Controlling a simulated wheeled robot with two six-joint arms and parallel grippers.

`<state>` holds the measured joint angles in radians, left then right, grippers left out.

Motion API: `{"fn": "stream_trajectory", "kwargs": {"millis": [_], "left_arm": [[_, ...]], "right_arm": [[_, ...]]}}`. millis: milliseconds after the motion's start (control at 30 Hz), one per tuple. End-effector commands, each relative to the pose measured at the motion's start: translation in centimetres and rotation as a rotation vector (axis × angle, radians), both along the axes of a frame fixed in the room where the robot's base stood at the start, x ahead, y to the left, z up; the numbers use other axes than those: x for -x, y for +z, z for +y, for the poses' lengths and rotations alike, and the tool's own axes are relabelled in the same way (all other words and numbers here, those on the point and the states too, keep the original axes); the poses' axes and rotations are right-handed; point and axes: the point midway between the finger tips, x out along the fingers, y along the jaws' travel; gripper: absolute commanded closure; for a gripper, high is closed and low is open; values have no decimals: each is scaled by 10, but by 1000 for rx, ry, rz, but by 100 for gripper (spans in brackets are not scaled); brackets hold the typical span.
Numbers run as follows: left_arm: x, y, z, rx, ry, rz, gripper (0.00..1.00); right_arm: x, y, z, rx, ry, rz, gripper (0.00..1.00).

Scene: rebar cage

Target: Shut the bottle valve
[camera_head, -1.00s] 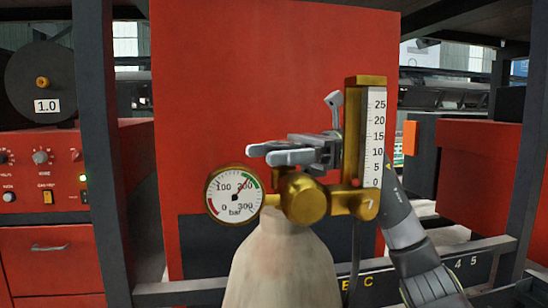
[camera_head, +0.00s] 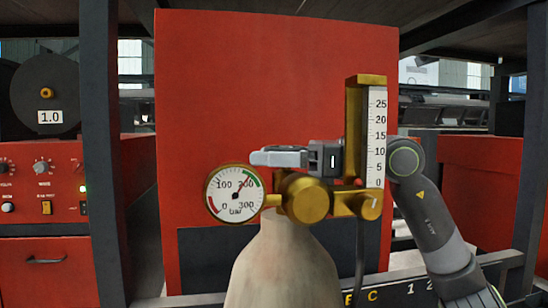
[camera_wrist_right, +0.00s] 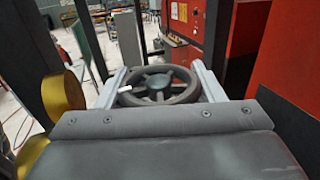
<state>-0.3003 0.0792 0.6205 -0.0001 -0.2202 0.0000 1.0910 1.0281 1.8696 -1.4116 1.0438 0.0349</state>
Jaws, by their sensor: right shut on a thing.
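The bottle (camera_head: 282,262) stands upright at the bottom middle of the head view. Its brass valve fitting (camera_head: 305,198) carries a round pressure gauge (camera_head: 234,194), its needle near 200 bar, and an upright flow scale (camera_head: 375,140). My right gripper (camera_head: 272,157) lies level just above the fitting, reaching in from the right. In the wrist view, the dark spoked handwheel (camera_wrist_right: 158,86) sits between the two fingers of the right gripper (camera_wrist_right: 162,80), which is shut on it. The gripper hides the wheel in the head view. My left gripper is not in view.
A red cabinet panel (camera_head: 250,80) stands behind the bottle. A red machine (camera_head: 45,175) with knobs and a spool (camera_head: 40,70) is at the left, beside a dark post (camera_head: 103,150). A dark hose (camera_head: 360,262) hangs right of the bottle.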

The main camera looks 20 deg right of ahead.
Motion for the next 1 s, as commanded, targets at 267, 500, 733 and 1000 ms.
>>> {"fn": "stream_trajectory", "kwargs": {"millis": [267, 500, 733, 1000], "left_arm": [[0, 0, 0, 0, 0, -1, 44], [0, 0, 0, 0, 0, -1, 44], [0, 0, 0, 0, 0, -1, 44], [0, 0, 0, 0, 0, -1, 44]], "right_arm": [[-1, 1, -1, -2, -26, 0, 61], [-1, 1, -1, -1, -25, 0, 61], [-1, 1, -1, -1, -24, 1, 17], [0, 2, 0, 0, -23, 0, 17]]}}
